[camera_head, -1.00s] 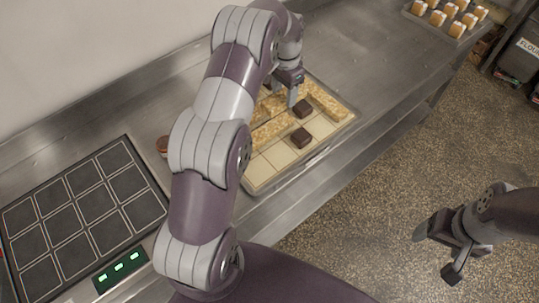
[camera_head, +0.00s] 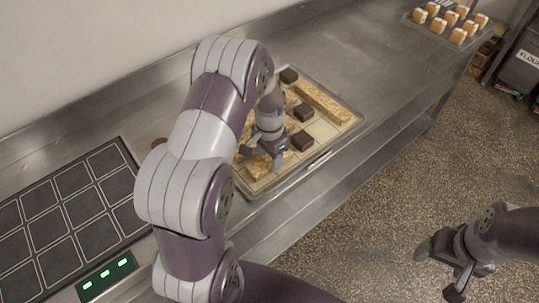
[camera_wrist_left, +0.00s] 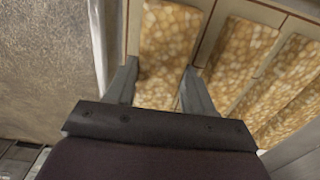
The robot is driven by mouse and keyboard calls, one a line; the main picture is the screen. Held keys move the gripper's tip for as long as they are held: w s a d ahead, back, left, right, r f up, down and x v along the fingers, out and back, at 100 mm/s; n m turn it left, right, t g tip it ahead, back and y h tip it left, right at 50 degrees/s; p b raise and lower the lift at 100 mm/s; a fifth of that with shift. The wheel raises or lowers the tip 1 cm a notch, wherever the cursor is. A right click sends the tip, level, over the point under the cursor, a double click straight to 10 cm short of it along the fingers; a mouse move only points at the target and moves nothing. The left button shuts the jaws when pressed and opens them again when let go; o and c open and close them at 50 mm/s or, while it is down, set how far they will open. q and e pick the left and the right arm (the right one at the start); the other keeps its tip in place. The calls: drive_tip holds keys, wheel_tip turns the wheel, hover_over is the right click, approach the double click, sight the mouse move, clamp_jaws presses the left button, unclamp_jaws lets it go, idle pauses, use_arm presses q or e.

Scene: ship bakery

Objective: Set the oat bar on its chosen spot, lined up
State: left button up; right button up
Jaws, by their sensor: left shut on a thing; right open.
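My left gripper (camera_head: 264,158) is low over the near left part of the tray (camera_head: 318,156). Its two fingers stand on either side of a golden oat bar (camera_wrist_left: 168,45) and are shut on it; the arm hides much of this bar in the head view. The tray has pale square cells, and I cannot tell which spot is the chosen one. Another long oat bar (camera_head: 322,101) lies along the tray's far right side. More oat bars (camera_wrist_left: 240,52) lie beside the held one in the wrist view. My right gripper (camera_head: 452,270) is open and empty above the floor.
Dark brown square pieces (camera_head: 303,111) sit in the tray's cells. A dark gridded panel (camera_head: 70,215) with green lights lies at left. A tray of small cakes (camera_head: 447,32) stands at the far right. The steel counter (camera_head: 370,75) between is clear.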

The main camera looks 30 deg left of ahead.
sight(270, 161)
use_arm(q)
drive_tip(key=shift+f, duration=0.2)
drive_tip(key=shift+r, duration=0.1)
drive_tip(key=shift+s, duration=0.1)
drive_tip(key=o, duration=1.1)
drive_tip(key=shift+f, duration=0.2)
drive_tip(key=shift+r, duration=0.1)
wheel_tip(270, 161, up, 12)
drive_tip(key=b, duration=0.1)
drive_tip(key=s+d+n, duration=0.2)
drive_tip(key=s+d, duration=0.2)
drive_tip(key=s, duration=0.2)
drive_tip(key=s+d+f+n+t, duration=0.1)
drive_tip(key=s+d+n, duration=0.1)
drive_tip(key=s+d, duration=0.2)
drive_tip(key=s, duration=0.3)
drive_tip(key=shift+s, duration=0.2)
